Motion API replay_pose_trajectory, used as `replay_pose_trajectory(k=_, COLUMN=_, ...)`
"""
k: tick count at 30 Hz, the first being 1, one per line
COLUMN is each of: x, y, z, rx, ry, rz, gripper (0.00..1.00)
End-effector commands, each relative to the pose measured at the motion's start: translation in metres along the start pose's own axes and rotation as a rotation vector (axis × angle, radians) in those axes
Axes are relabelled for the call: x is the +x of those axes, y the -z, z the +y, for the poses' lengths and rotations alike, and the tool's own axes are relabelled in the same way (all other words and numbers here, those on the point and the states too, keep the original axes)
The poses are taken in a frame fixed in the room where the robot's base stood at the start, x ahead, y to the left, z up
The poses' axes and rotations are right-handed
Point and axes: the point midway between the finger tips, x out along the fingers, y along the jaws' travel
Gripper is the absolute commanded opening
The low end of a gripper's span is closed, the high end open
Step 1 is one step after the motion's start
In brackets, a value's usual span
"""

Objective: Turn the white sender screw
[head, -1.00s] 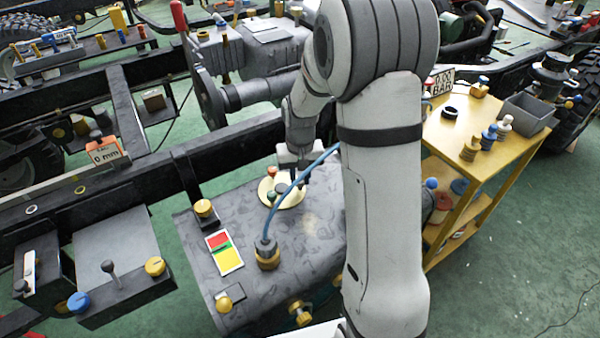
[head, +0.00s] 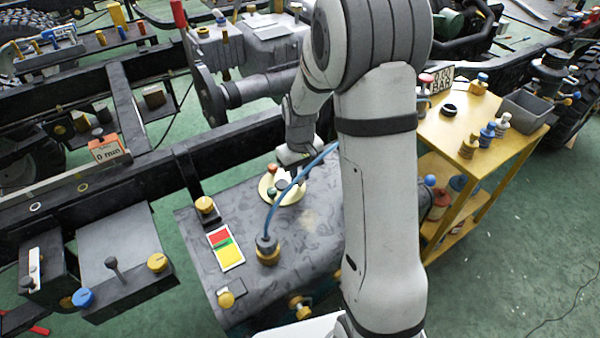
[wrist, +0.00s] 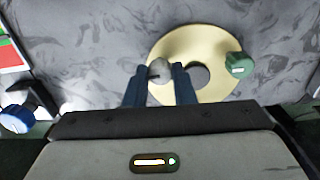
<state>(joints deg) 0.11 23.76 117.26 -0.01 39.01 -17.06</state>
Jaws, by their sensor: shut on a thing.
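The pale cream sender disc (head: 270,194) lies on top of the grey mottled tank (head: 310,225). It also shows in the wrist view (wrist: 210,35), with a dark grey round spot in its middle. The white sender screw (wrist: 160,69) sits at the disc's left edge in the wrist view. My gripper (wrist: 160,80) has its two dark blue fingers either side of this screw and is shut on it. A green screw (wrist: 238,65) stands at the disc's right edge. A red screw (head: 271,168) shows on the disc in the head view. My arm partly hides the disc there.
A blue hose (head: 283,193) arches close beside the disc from a brass fitting (head: 267,250). A red, green and yellow label (head: 226,248) and a yellow knob (head: 205,205) lie to the left. A yellow trolley (head: 440,130) stands right, holding several bottles.

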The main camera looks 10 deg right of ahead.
Motion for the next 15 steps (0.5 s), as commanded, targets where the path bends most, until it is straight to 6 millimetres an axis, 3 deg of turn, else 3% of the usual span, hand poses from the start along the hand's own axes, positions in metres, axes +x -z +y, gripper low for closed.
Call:
replay_pose_trajectory(k=5, x=-0.0006, y=0.001, z=0.0003, rx=0.001, ry=-0.001, rz=0.003, gripper=0.0)
replay_pose_trajectory(k=6, x=-0.0006, y=0.001, z=0.0002, rx=0.001, ry=-0.001, rz=0.003, gripper=0.25)
replay_pose_trajectory(k=13, x=-0.0003, y=0.0006, z=-0.0001, rx=0.0, ry=0.0, rz=0.002, gripper=0.44)
replay_pose_trajectory(k=15, x=-0.0003, y=0.0005, z=-0.0001, rx=0.0, ry=0.0, rz=0.001, gripper=0.45)
